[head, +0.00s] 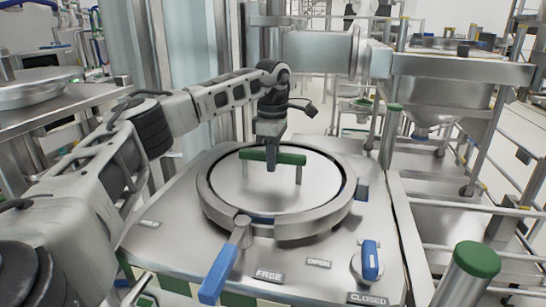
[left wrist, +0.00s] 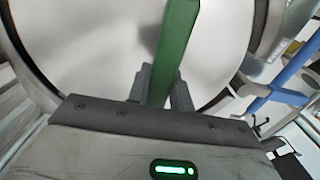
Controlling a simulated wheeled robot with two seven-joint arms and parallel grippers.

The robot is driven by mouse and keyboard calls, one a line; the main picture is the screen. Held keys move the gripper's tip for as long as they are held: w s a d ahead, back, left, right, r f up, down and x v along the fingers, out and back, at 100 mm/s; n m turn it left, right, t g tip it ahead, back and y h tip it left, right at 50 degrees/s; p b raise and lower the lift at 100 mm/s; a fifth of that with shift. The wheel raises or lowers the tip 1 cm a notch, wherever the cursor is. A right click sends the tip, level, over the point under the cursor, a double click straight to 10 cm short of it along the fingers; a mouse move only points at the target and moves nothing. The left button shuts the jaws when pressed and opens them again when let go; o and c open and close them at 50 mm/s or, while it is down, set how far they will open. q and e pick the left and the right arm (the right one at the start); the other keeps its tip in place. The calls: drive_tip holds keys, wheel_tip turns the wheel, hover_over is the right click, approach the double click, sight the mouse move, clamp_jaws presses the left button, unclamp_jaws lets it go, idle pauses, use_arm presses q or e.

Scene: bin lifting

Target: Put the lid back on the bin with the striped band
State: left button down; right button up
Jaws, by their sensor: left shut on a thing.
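The lid (head: 235,190) is a round steel disc with a green bar handle (head: 290,158) on two posts. It lies level within the thick steel ring (head: 330,215) on top of the bin (head: 165,235), with a dark gap along part of its edge. I cannot tell if it sits fully down. A green and pale striped band (head: 238,299) shows low on the bin's front. My left gripper (head: 271,163) comes from above and is shut on the green handle, which also shows between the fingers in the left wrist view (left wrist: 176,50). My right gripper is not in view.
A blue-handled lever (head: 219,275) sticks out from the ring's front. A blue knob (head: 370,262) stands at front right, near labels reading FREE and CLOSED. A green-capped post (head: 477,260) and steel railings stand at the right. A steel bench (head: 60,115) is at the left.

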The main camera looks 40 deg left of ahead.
use_arm(q)
drive_tip(key=shift+r, duration=0.2)
drive_tip(key=c, duration=1.2)
unclamp_jaws()
drive_tip(key=shift+s, duration=0.1)
drive_tip(key=shift+o, duration=0.2)
drive_tip(key=shift+f, duration=0.25)
wheel_tip(320, 180, up, 16)
drive_tip(key=shift+r, duration=0.2)
drive_tip(key=shift+s+f, duration=0.1)
